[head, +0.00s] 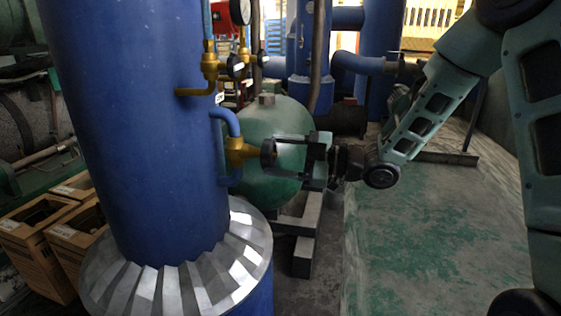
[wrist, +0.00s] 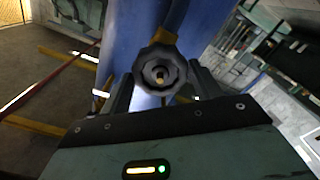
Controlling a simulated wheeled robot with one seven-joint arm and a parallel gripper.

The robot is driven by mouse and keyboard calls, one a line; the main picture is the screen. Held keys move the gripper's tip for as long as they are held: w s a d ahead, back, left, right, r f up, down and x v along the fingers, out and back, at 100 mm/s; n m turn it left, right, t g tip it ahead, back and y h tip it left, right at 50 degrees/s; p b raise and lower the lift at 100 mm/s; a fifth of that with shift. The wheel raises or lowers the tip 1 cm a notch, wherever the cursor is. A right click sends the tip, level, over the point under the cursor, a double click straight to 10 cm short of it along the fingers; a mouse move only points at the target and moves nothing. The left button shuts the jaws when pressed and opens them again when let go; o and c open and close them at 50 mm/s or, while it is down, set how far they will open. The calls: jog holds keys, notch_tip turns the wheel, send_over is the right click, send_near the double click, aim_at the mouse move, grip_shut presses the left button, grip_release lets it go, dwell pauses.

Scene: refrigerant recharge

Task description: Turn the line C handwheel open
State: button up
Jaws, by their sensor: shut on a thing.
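The handwheel is on a brass valve (head: 238,152) with a bent blue pipe (head: 228,122) on the big blue column (head: 140,120). My gripper is shut on the handwheel. No line letter is readable on this valve.
A green rounded tank (head: 275,125) stands behind my gripper.

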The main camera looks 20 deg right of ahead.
jog(key=shift+f+n+b, duration=0.1)
jog(key=shift+n+b, duration=1.3)
jog(key=shift+b, duration=0.2)
jog(key=shift+n+b, duration=0.4)
jog(key=shift+b, duration=0.05)
jog(key=shift+b, duration=0.3)
jog(key=n+b, duration=0.2)
jog(key=b, duration=0.1)
jog(key=shift+n, duration=0.4)
jog(key=shift+n+b, duration=0.5)
jog(key=shift+b, duration=0.5)
jog(key=shift+d, duration=0.1)
